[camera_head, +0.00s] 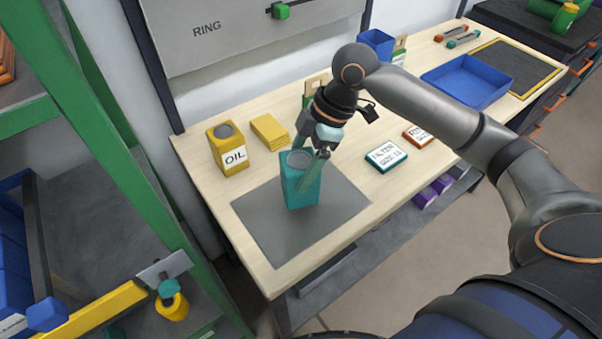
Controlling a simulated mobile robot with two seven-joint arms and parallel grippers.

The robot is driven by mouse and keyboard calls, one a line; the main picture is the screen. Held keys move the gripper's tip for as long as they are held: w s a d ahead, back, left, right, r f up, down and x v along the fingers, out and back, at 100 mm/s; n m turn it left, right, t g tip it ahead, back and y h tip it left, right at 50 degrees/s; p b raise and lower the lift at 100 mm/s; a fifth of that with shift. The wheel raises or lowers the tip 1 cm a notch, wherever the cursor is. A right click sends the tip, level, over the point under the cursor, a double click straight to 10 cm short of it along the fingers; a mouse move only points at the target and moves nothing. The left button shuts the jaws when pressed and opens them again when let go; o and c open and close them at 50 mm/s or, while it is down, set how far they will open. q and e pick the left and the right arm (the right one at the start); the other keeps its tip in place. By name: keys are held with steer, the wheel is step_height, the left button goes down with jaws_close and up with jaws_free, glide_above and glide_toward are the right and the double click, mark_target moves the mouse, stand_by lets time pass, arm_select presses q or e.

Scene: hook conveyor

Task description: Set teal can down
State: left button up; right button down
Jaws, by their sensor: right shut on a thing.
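The teal can (300,194) is a box-shaped can with a round grey cap. It stands upright at the grey mat (272,233) on the wooden table. I cannot tell whether its base touches the mat or hangs just above it. My right gripper (312,170) comes down from above and is shut on the teal can, with a finger along its right side. The far finger is partly hidden. My left gripper is not in view.
A yellow OIL can (228,150) and yellow block (269,131) stand behind the mat. A teal-edged label box (386,156) and an orange one (417,136) lie to the right. A blue tray (468,82) is at the far right. A green frame (130,170) borders the left.

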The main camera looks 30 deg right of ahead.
steer(key=shift+w+d+f, duration=0.1)
steer(key=shift+f, duration=1.55)
steer(key=shift+f, duration=0.15)
jaws_free()
steer(key=v, duration=1.2)
steer(key=shift+p, duration=0.4)
